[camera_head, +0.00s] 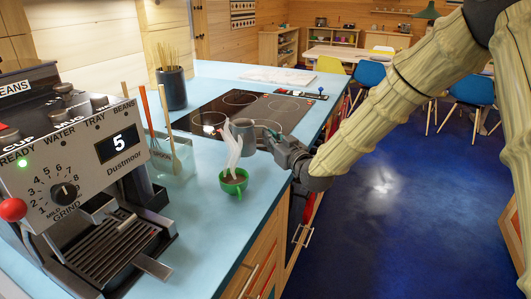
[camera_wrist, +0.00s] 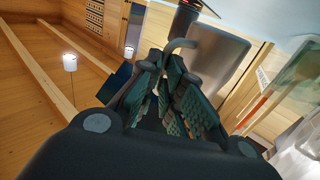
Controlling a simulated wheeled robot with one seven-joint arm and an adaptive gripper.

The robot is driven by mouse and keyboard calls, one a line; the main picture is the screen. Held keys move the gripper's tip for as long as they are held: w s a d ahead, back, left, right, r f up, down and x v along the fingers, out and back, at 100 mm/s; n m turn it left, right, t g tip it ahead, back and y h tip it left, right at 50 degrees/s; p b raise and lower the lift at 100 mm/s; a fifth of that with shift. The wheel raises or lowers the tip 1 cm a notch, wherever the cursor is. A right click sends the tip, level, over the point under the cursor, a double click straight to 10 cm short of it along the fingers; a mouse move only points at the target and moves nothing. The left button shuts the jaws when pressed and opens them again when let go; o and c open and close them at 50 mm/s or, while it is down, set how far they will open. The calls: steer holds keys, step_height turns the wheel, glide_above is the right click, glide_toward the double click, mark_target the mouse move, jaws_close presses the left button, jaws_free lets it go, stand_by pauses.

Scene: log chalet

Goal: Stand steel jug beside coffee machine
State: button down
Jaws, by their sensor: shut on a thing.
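The steel jug (camera_head: 243,132) is over the blue counter, near the front corner of the black cooktop and behind the green mug. My gripper (camera_head: 274,143) comes in from the right and is shut on the jug's handle side. In the wrist view, the grey jug body (camera_wrist: 217,57) and its curved handle are beyond the fingers (camera_wrist: 170,85), which close around the handle. I cannot tell whether the jug's base touches the counter. The coffee machine (camera_head: 120,165) stands at the left front of the counter, its drip tray facing right, apart from the jug.
A steaming green mug (camera_head: 233,183) stands between the jug and the machine's side. A clear utensil holder (camera_head: 172,158) and a dark pot of sticks (camera_head: 172,88) stand behind the machine. The cooktop (camera_head: 240,110) lies farther back. Blue counter (camera_head: 205,235) right of the machine is bare.

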steer(key=shift+f, duration=2.15)
steer(key=shift+f, duration=0.1)
steer(key=shift+f, duration=0.1)
steer(key=c, duration=1.6)
jaws_free()
steer(key=shift+o, duration=0.2)
steer(key=b+v, duration=0.1)
steer(key=v, duration=1.1)
steer(key=shift+s, duration=0.1)
